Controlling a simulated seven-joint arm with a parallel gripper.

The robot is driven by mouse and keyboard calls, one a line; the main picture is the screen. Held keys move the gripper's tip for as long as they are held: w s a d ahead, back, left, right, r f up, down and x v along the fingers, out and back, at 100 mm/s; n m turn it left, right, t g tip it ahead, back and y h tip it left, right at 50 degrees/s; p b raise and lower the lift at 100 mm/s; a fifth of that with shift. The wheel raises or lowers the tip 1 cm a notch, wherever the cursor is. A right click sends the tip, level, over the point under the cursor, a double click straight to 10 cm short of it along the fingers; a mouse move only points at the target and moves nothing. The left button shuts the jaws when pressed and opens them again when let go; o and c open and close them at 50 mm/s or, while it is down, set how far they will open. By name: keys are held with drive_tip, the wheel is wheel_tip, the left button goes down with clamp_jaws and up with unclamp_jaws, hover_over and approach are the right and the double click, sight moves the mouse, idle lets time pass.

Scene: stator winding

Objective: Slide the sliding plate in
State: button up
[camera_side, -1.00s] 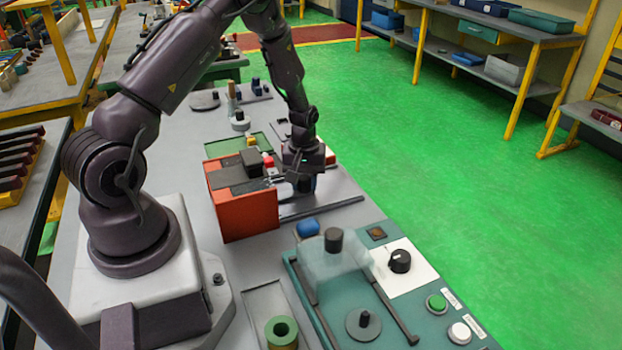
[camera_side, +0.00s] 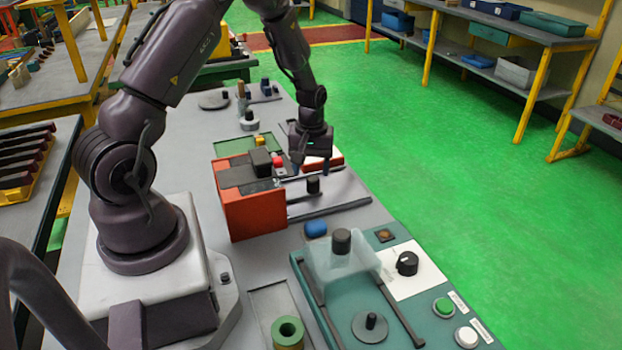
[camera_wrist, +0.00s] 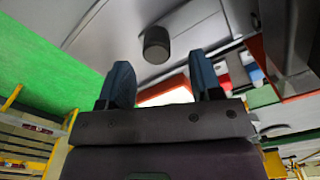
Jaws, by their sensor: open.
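The orange-red box (camera_side: 252,212) stands on the bench with two dark rails (camera_side: 335,208) running out from its right side. The sliding plate (camera_side: 335,185) is a grey flat piece between these rails, with a black round knob (camera_side: 313,184) standing on it beside the box opening. How much of the plate is inside the box is hidden. My gripper (camera_side: 312,167) is open and empty, just behind and above the knob in the side view. In the wrist view the knob (camera_wrist: 157,44) lies beyond my two blue fingertips (camera_wrist: 162,78), apart from them.
A teal panel (camera_side: 330,320) in front carries a translucent plate (camera_side: 338,265) with its own black knob, a dial (camera_side: 407,263) and buttons. A blue block (camera_side: 316,229) lies between box and panel. A red-and-white piece (camera_side: 325,161) sits behind my gripper.

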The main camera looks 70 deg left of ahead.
wheel_tip(320, 180, up, 8)
drive_tip(key=shift+r, duration=0.2)
idle(0.3)
drive_tip(key=s+d+r+m+t, duration=0.2)
drive_tip(key=s+d+r+m, duration=0.4)
drive_tip(key=d+r, duration=0.4)
drive_tip(key=s+d+r+m+t, duration=0.3)
drive_tip(key=s+d+r+m, duration=0.3)
drive_tip(key=s+d+r, duration=0.2)
drive_tip(key=shift+s+d+r+m+t, duration=0.2)
drive_tip(key=shift+d+r+m+t, duration=0.15)
drive_tip(key=shift+d+r, duration=0.6)
drive_tip(key=shift+f, duration=0.1)
